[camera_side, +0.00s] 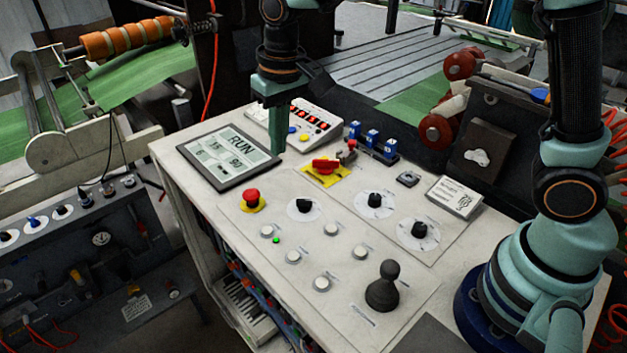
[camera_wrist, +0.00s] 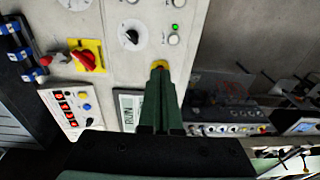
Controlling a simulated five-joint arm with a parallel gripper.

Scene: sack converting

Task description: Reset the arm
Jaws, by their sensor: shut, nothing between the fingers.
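My gripper (camera_side: 277,137) is shut and empty. In the side view it points down above the back part of the white control console (camera_side: 318,262), between the RUN display (camera_side: 229,157) and the keypad box with red digits (camera_side: 312,123). In the wrist view the closed green fingers (camera_wrist: 158,70) reach over the console's edge. They cover most of the red emergency button, and only its yellow collar (camera_wrist: 160,64) shows at their tips. The RUN display (camera_wrist: 128,110) is partly hidden beside the fingers. I cannot tell the exact height of the fingertips above the console.
A red rotary switch on a yellow plate (camera_side: 324,167), blue toggles (camera_side: 372,139), black knobs (camera_side: 375,200) and a dark joystick (camera_side: 383,287) stand up from the console. A white label block (camera_side: 455,196) sits at right. A lit green lamp (camera_side: 276,240) shows near the front left.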

